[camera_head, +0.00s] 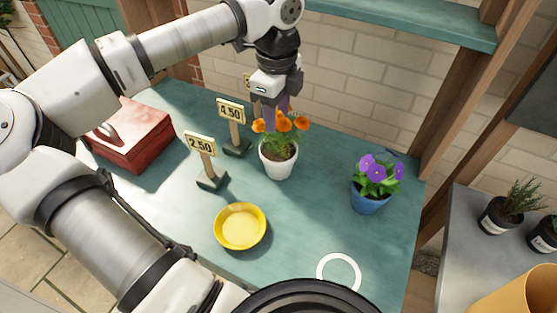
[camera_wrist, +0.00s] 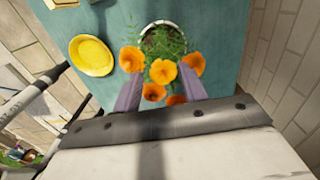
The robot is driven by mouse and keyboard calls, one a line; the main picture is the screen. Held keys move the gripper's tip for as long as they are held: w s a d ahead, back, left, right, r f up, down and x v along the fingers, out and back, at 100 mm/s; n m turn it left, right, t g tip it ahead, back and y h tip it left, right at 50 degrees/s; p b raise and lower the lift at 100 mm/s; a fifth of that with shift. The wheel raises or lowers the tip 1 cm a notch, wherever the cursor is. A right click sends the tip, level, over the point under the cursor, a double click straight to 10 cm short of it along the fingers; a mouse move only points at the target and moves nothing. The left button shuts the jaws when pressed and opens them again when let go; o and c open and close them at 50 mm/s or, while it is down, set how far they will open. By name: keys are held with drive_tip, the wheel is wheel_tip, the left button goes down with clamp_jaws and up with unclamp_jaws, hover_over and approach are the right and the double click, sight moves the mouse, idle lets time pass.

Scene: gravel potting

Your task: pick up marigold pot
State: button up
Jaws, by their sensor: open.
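The marigold pot (camera_head: 278,164) is a white pot with orange flowers and green leaves, standing upright on the teal table. In the wrist view its white rim (camera_wrist: 146,31) and soil show beyond several orange blooms. My gripper (camera_head: 277,108) is above the pot, just behind and over the blooms in the head view. In the wrist view my gripper (camera_wrist: 156,88) has its two purple-grey fingers apart, with blooms between and in front of them. Nothing is held. Whether the fingers touch the flowers I cannot tell.
A yellow dish (camera_head: 240,227) and a white ring (camera_head: 339,271) lie toward the table's front. A blue pot with purple flowers (camera_head: 370,200) stands right. Price signs marked 2.50 (camera_head: 201,145) and 4.50 (camera_head: 231,111) stand left of the marigold, near a red box (camera_head: 128,137).

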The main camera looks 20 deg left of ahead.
sight(278, 120)
drive_tip(key=f, duration=0.2)
drive_tip(key=f+b, duration=0.1)
drive_tip(key=f, duration=0.2)
drive_tip(key=shift+w+d, duration=0.1)
drive_tip(key=shift+w, duration=0.1)
clamp_jaws()
drive_tip(key=shift+r, duration=0.1)
idle(1.0)
